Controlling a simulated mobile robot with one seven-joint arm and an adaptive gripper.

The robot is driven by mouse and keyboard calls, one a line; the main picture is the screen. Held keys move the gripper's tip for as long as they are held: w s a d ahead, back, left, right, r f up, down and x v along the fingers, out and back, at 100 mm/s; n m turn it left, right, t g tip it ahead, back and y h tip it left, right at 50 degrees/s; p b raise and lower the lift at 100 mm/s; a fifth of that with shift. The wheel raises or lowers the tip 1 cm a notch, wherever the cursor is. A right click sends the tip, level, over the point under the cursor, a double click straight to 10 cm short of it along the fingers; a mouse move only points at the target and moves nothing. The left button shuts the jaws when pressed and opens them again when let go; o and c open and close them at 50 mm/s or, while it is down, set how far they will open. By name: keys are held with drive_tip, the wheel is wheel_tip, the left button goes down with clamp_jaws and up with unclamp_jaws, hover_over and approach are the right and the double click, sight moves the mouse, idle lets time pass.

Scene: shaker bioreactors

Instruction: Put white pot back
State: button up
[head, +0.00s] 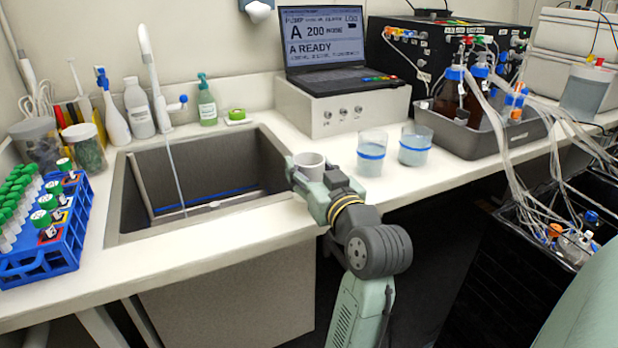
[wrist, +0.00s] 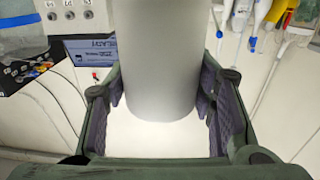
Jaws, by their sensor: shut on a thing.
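The white pot (head: 309,161) is a small, plain, open-topped cylinder, upright between the fingers of my gripper (head: 312,178). It is by the right rim of the sink, at the front of the white counter (head: 262,251). In the wrist view the pot (wrist: 158,62) fills the middle as a pale smooth cylinder, with the fingers of my gripper (wrist: 162,108) on both sides. My gripper is shut on the pot. The pot's lower part is hidden by the gripper in the head view, so I cannot tell whether it touches the counter.
The grey sink (head: 128,190) is just left of the pot. Two cups with blue bands, one nearer (head: 371,153) and one farther (head: 415,146), stand to the right. A laptop (head: 325,48) sits on a white box behind. A blue tube rack (head: 45,255) is at far left.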

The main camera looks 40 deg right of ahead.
drive_tip(key=shift+w+d, duration=0.1)
drive_tip(key=shift+w, duration=0.2)
drive_tip(key=shift+f, duration=0.4)
drive_tip(key=shift+f+p, duration=0.35)
drive_tip(key=shift+f, duration=1.05)
drive_tip(key=shift+f, duration=0.1)
drive_tip(key=shift+f, duration=0.15)
drive_tip(key=o, duration=0.9)
drive_tip(key=shift+o, duration=0.2)
